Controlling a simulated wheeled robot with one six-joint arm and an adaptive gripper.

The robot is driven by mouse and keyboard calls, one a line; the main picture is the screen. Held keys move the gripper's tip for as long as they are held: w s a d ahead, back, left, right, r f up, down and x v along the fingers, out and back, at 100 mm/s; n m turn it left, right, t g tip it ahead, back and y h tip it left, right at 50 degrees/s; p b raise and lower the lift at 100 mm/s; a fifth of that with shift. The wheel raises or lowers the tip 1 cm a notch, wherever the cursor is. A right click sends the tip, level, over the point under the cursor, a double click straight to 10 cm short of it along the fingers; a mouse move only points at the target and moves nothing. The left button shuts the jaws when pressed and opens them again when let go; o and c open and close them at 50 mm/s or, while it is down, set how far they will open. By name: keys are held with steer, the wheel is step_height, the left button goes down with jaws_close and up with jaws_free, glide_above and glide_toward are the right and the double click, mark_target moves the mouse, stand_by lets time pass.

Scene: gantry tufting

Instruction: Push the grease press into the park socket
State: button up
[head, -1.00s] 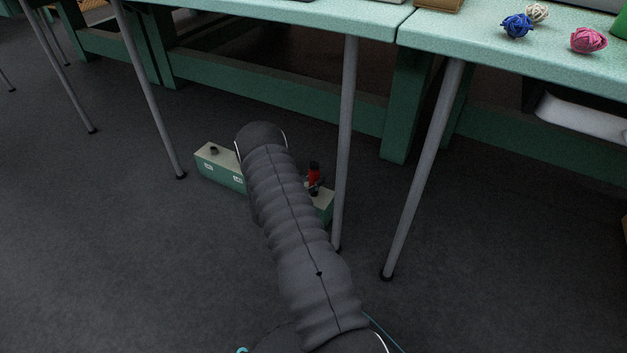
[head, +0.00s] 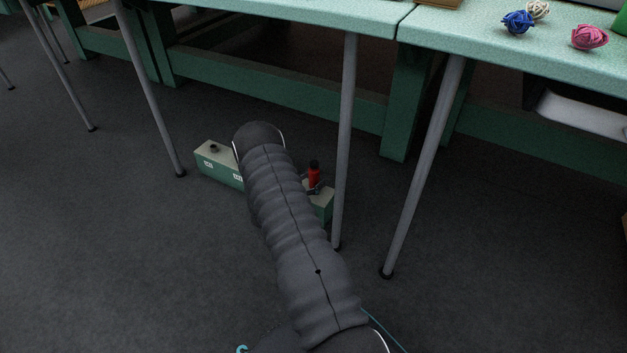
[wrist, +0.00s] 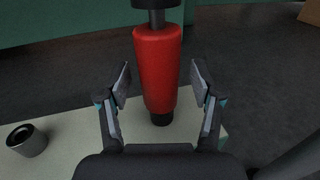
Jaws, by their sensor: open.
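The grease press (head: 314,176) is red with a black top and stands roughly upright at the right end of a low green box (head: 218,175) with a pale top. In the wrist view the press (wrist: 157,70) shows between and just beyond the two fingers of my open gripper (wrist: 160,88), with a gap on each side. Its black lower end meets the pale box top (wrist: 80,137); I cannot tell how deep it sits. A dark round socket (wrist: 27,140) shows empty at the left. In the head view my arm hides the box's middle and most of my gripper.
The box stands on the dark floor below a green bench (head: 260,12). A grey table leg (head: 345,140) rises close to the box's right end, and another leg (head: 150,90) stands behind its left end. Open floor (head: 110,250) lies at the front left.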

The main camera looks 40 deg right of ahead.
steer(key=s+a, duration=0.1)
steer(key=a, duration=1)
steer(key=shift+s+a, duration=0.15)
steer(key=shift+s, duration=0.1)
steer(key=s+f+m+g+y, duration=0.2)
steer(key=s+f+m+g, duration=0.15)
steer(key=s, duration=0.45)
steer(key=s+a+r+m+g+y, duration=0.4)
steer(key=s+r+g, duration=0.1)
steer(key=s, duration=0.1)
steer(key=s+a+r+m+t+y+p, duration=0.3)
steer(key=a+r, duration=0.4)
steer(key=r, duration=0.9)
steer(key=s+a+r+m+t+y+p, duration=0.4)
steer(key=s+a+r+m+t+y, duration=0.1)
steer(key=r, duration=1.1)
steer(key=s+a+r+m+t+y+p, duration=0.3)
steer(key=s+a+r, duration=0.3)
steer(key=r, duration=0.9)
steer(key=a+m+t, duration=0.1)
steer(key=a, duration=0.1)
steer(key=shift+s+a+r+y+p, duration=0.3)
steer(key=shift+a+r+y+p, duration=0.05)
steer(key=shift+r+y, duration=0.05)
